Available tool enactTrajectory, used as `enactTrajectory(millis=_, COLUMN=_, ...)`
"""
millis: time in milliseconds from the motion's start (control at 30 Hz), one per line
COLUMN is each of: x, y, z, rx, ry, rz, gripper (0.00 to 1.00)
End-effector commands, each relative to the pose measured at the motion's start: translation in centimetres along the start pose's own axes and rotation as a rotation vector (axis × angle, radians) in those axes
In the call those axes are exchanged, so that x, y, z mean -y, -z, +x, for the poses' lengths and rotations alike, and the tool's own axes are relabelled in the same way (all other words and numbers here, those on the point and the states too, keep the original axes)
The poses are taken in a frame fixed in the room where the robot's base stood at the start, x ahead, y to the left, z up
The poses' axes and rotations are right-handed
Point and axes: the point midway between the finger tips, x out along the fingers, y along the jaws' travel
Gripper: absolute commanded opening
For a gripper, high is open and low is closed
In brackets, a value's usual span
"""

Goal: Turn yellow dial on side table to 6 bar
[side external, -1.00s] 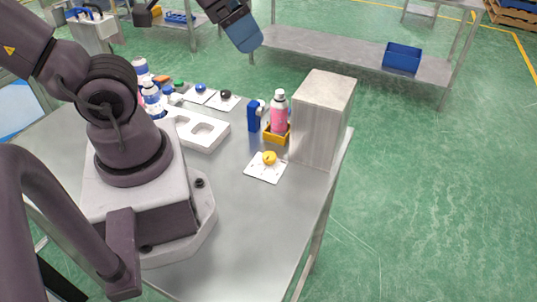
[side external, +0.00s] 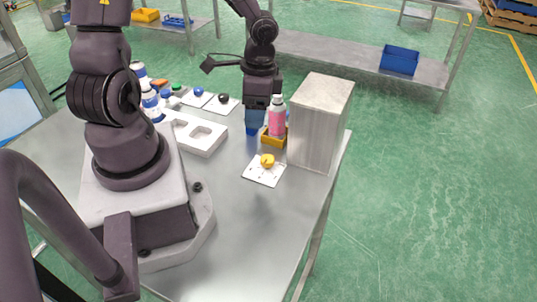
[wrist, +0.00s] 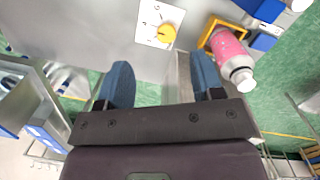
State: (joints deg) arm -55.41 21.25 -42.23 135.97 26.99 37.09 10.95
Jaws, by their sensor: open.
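The yellow dial (side external: 267,161) sits on a white marked plate (side external: 262,176) on the metal table, in front of the grey metal box. In the wrist view the yellow dial (wrist: 167,34) shows beyond my fingertips, on its plate (wrist: 146,22); small marks ring it, but their numbers are too small to read. My gripper (wrist: 156,72) is open and empty, its two blue fingers apart. In the side view my gripper (side external: 262,108) hangs behind the pink bottle, partly hidden by it, above and behind the dial. It does not touch the dial.
A pink bottle (side external: 277,117) stands in a yellow holder (side external: 272,142) close to my gripper. A tall grey metal box (side external: 318,125) stands right of it. A white tray (side external: 206,142) and more dial plates (side external: 222,105) lie to the left. The table front is clear.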

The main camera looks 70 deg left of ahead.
Motion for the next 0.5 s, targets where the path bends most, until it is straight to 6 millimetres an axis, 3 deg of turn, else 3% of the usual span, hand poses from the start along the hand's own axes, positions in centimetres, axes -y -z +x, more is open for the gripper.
enactTrajectory(millis=133, x=-0.3, y=2.7, z=0.1, rx=-0.088, ry=0.029, rz=0.194, gripper=0.61)
enactTrajectory(millis=333, x=-0.1, y=3.1, z=1.6, rx=-0.099, ry=0.040, rz=0.231, gripper=0.61)
enactTrajectory(millis=500, x=-0.1, y=3.4, z=4.7, rx=-0.096, ry=0.037, rz=0.231, gripper=0.61)
